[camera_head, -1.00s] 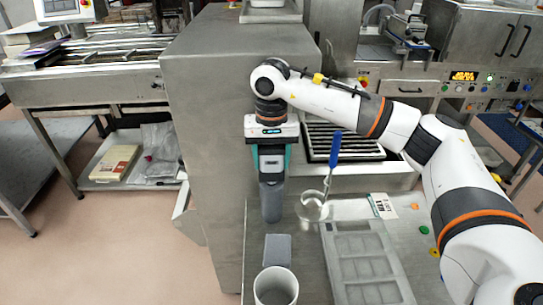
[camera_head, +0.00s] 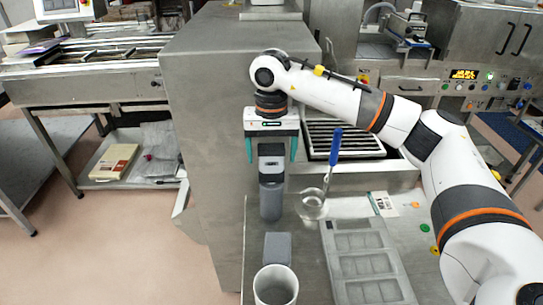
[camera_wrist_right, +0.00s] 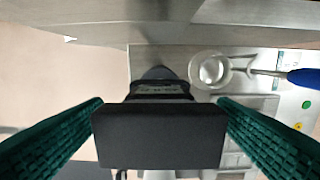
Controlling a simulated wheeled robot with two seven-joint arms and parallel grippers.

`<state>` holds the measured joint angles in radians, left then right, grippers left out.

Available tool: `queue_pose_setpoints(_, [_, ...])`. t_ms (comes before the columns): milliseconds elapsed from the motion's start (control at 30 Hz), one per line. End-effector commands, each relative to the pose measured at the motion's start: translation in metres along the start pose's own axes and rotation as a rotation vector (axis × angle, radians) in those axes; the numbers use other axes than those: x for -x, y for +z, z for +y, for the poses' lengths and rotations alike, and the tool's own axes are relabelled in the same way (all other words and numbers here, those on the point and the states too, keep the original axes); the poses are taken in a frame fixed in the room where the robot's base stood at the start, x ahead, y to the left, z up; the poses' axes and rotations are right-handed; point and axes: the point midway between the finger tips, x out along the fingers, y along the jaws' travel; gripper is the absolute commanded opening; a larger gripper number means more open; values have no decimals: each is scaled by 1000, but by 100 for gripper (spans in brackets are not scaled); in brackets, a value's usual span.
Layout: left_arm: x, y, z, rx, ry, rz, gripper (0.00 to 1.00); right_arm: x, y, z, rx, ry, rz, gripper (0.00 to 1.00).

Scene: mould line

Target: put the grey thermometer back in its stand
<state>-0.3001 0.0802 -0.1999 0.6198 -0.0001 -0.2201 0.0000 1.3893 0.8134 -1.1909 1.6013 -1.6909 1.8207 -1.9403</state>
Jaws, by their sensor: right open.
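The grey thermometer (camera_head: 271,163) stands upright near the left edge of the steel table, its dark head uppermost. Its lower part meets a lighter grey upright piece (camera_head: 271,203) that looks like the stand; where one ends and the other begins is hard to tell. In the right wrist view the thermometer (camera_wrist_right: 160,135) shows from above as a dark block. My right gripper (camera_head: 271,158) is open around the thermometer's top, one teal finger on each side with a gap to it. My left gripper is not in view.
A glass beaker (camera_head: 312,207) holding a blue-handled tool (camera_head: 335,146) stands close to the right. A small grey block (camera_head: 277,247) and a white cup (camera_head: 275,288) are in front. A grey mould tray (camera_head: 365,265) lies right. A tall steel cabinet (camera_head: 215,130) bounds the left.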

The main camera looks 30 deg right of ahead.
Motion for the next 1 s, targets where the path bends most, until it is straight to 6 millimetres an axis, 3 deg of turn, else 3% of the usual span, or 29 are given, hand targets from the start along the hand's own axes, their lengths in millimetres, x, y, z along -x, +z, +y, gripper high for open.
queue_pose_setpoints(300, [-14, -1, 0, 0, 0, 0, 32, 67, 0, 1, 0, 4, -3, 80])
queue_pose_setpoints(500, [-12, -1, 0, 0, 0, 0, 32, 98, 0, 0, 0, 2, -2, 80])
queue_pose_setpoints(1000, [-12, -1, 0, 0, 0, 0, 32, 106, 0, 0, 1, 1, 0, 80])
